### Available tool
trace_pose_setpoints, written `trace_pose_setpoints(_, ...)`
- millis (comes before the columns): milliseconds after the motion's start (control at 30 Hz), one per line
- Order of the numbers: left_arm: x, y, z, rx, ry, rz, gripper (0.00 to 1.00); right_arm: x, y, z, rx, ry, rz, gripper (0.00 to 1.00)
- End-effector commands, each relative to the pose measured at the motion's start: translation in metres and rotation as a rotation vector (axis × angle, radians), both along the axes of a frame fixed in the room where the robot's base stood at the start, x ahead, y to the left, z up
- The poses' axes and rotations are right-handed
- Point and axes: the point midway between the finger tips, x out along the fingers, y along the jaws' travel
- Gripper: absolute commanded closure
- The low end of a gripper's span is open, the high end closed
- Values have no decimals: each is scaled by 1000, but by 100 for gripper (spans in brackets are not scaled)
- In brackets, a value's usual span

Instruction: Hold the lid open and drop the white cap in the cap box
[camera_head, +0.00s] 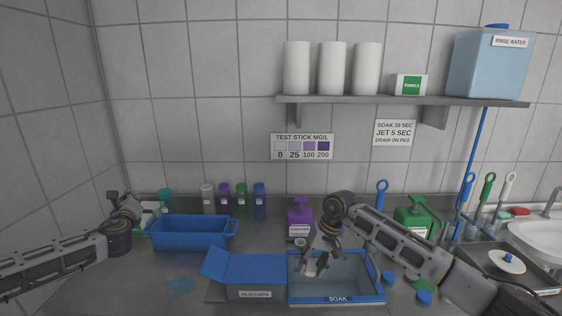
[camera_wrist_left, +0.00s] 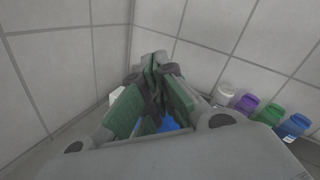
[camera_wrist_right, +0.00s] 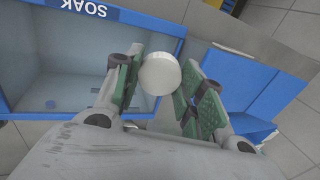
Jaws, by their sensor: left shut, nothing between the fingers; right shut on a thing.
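The white cap (camera_wrist_right: 160,73) is held between the fingertips of my right gripper (camera_wrist_right: 160,80). In the head view this gripper (camera_head: 311,262) is over the grey soak tray (camera_head: 337,299), right of the cap box. The cap box (camera_head: 229,294), labelled OLD CAPS, stands at the front. Its blue lid (camera_head: 259,268) looks down over the top, with a slanted blue flap at the left. I cannot tell whether it is fully closed. My left gripper (camera_head: 119,207) is shut and empty, raised at the far left, away from the lid. It also shows in the left wrist view (camera_wrist_left: 157,72).
A blue bin (camera_head: 190,234) stands behind the cap box. Several bottles, a purple pump bottle (camera_head: 300,218) and a green pump bottle (camera_head: 413,219) line the back. A shelf (camera_head: 400,100) hangs above. A sink (camera_head: 540,240) is at right. Front-left counter is mostly clear.

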Motion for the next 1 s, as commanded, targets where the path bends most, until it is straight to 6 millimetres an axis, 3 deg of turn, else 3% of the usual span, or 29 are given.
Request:
trace_pose_setpoints(533,12,-36,-16,-654,-35,225,100,0,0,0,0,0,0,67)
trace_pose_setpoints(1000,1,-97,-46,-1171,31,468,100,0,0,0,0,0,0,67)
